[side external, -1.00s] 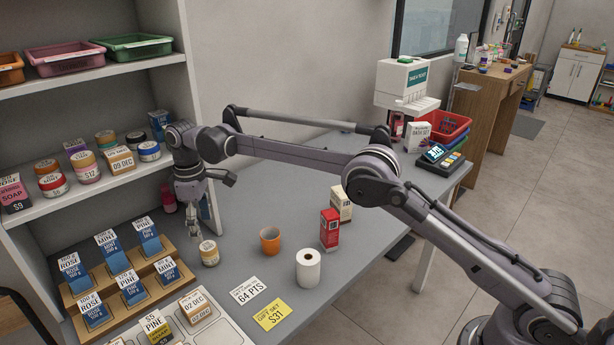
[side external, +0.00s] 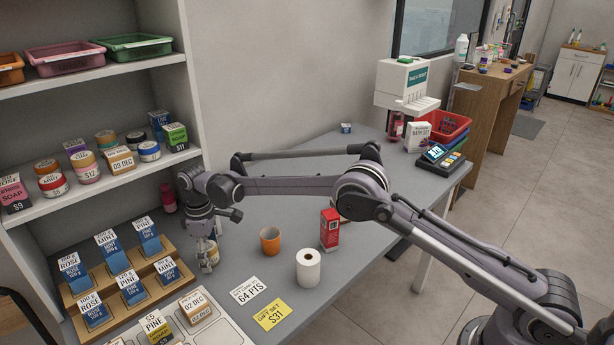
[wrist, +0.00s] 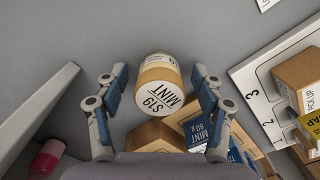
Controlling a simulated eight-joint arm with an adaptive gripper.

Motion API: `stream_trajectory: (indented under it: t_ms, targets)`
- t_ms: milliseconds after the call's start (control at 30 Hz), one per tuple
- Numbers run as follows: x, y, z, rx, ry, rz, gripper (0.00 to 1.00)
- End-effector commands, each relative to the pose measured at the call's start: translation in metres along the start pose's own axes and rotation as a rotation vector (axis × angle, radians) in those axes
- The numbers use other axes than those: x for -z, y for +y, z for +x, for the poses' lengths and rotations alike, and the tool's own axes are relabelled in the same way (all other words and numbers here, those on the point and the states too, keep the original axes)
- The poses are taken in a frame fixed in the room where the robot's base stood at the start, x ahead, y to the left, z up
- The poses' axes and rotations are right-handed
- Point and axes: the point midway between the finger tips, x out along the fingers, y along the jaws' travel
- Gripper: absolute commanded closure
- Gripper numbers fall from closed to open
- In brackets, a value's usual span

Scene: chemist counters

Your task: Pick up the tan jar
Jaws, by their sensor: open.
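The tan jar (wrist: 158,88) stands on the grey counter, with a white lid reading "S19 MINT" and a tan band. In the wrist view it lies between the two open fingers of my gripper (wrist: 160,92), with a gap on each side. In the side view my gripper (side external: 208,262) is lowered over the jar beside the stepped wooden stand and mostly hides it. The fingers are open and hold nothing.
The stepped wooden stand (side external: 118,290) with blue boxes is close on the left. Shelves (side external: 95,195) rise behind at left.

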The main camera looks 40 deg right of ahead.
Motion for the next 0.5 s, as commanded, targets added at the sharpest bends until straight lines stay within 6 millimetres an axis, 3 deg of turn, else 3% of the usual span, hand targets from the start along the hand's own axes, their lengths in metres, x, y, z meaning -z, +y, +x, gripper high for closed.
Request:
stream_trajectory:
  t_ms: [167,400,500]
  targets:
    - [0.0001,-0.0002,0.0002,0.0,0.0,0.0,0.32]
    - [0.0001,-0.0002,-0.0001,0.0,0.0,0.0,0.93]
    - [0.0001,-0.0002,-0.0003,0.0,0.0,0.0,0.93]
